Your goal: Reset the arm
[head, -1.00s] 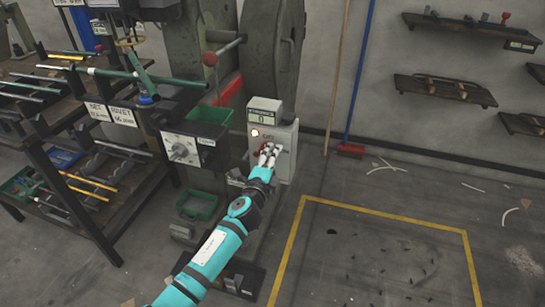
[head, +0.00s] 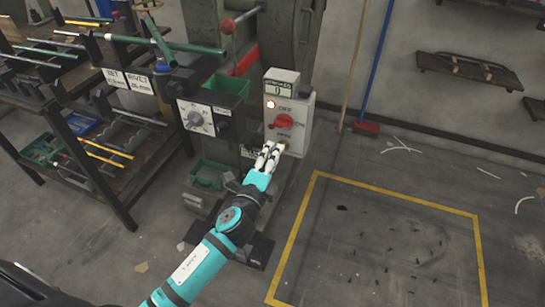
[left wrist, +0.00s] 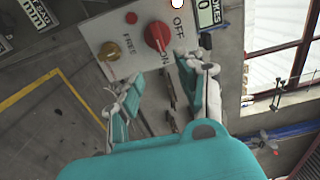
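The grey control box (head: 299,105) stands beside the press, with a small display reading 0 on top. On its face are a red rotary knob (head: 284,121) near an OFF label and a lit lamp (head: 270,104). In the left wrist view the same red knob (left wrist: 157,36) sits between OFF and ON labels, with a brass knob (left wrist: 110,51) beside it. My left gripper (head: 271,151) is just below the red knob in the head view. In the left wrist view its fingers (left wrist: 162,84) are spread apart with nothing between them. My right gripper is not in view.
A green press (head: 310,45) rises behind the box. A dark rack (head: 85,160) with rods and tools stands at the left. A green bin (head: 208,174) sits low beside the press. A yellow floor outline (head: 390,190) encloses mostly clear floor. A blue-handled broom (head: 367,127) leans on the wall.

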